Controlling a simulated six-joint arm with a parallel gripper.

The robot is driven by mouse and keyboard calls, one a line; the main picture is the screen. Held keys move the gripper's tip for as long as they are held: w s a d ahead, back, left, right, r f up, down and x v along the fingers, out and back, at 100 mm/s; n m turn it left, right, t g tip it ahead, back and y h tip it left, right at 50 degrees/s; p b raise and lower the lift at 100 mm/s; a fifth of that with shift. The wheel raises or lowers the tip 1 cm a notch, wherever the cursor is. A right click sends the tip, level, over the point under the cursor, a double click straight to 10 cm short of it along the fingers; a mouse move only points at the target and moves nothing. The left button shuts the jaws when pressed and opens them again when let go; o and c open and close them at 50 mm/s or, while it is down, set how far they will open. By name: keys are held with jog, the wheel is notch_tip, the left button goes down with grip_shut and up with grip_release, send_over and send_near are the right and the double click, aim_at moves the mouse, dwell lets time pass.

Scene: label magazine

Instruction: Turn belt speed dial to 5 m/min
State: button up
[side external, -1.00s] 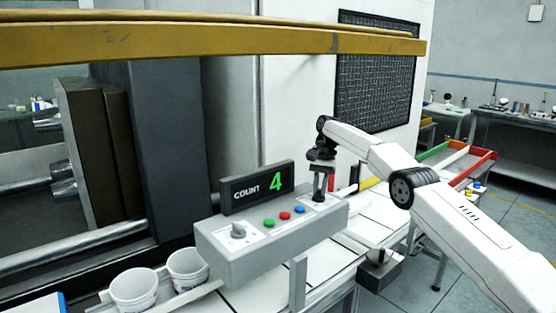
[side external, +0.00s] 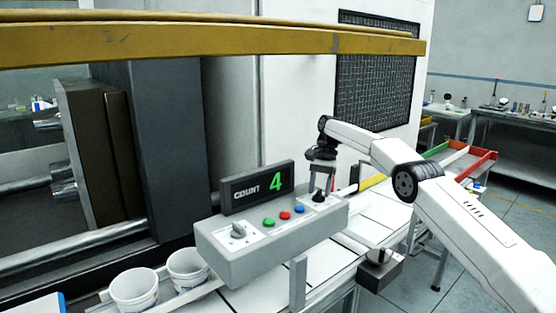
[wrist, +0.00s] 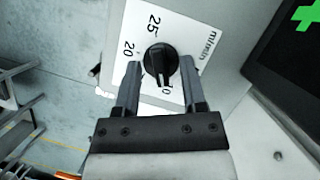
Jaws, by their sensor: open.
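The belt speed dial is a black knob (wrist: 160,60) on a white scale plate (wrist: 185,28) marked m/min, with 20 and 25 readable and other numbers partly covered. In the side external view the dial (side external: 318,197) sits at the right end of the grey control box (side external: 235,262). My gripper (wrist: 160,66) is open, with one finger on each side of the knob and a gap visible at the left finger. The right fingertip is close to the knob; I cannot tell if it touches. In the side external view my gripper (side external: 321,190) points down at the dial.
A second, grey knob (side external: 238,231) is at the box's left end. White tubs (side external: 134,288) stand at lower left. A yellow beam (side external: 210,40) crosses above.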

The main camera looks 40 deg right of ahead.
jog(key=shift+m, duration=0.4)
